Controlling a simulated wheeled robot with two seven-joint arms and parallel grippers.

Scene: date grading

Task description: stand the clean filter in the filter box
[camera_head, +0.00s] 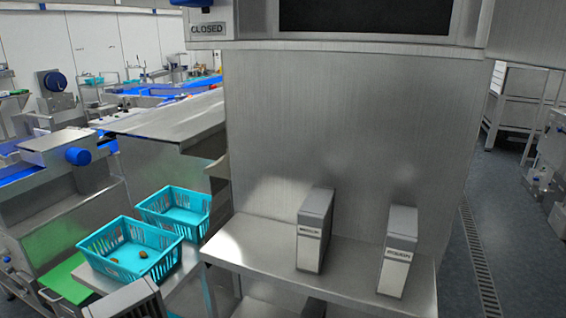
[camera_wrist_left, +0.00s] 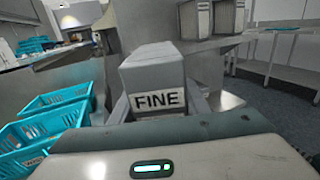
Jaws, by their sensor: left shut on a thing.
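In the left wrist view, my left gripper (camera_wrist_left: 160,103) is shut on a grey block-shaped filter (camera_wrist_left: 152,72) with a white label reading FINE. A finger shows on each side of it, and its lower part is hidden by the gripper body. In the head view, a grey ribbed piece (camera_head: 130,300) at the bottom left edge may be this filter, cut off by the frame. A steel cabinet (camera_head: 350,130) has a dark opening (camera_head: 350,15) at the top and a plate reading CLOSED (camera_head: 208,31). I cannot tell whether it is the filter box. My right gripper is not in view.
Two upright grey boxes with labels too small to read, one at left (camera_head: 314,230) and one at right (camera_head: 398,250), stand apart on a steel shelf (camera_head: 260,245). Two turquoise baskets (camera_head: 105,235) (camera_head: 150,212) sit left of it; the nearer holds a few dates.

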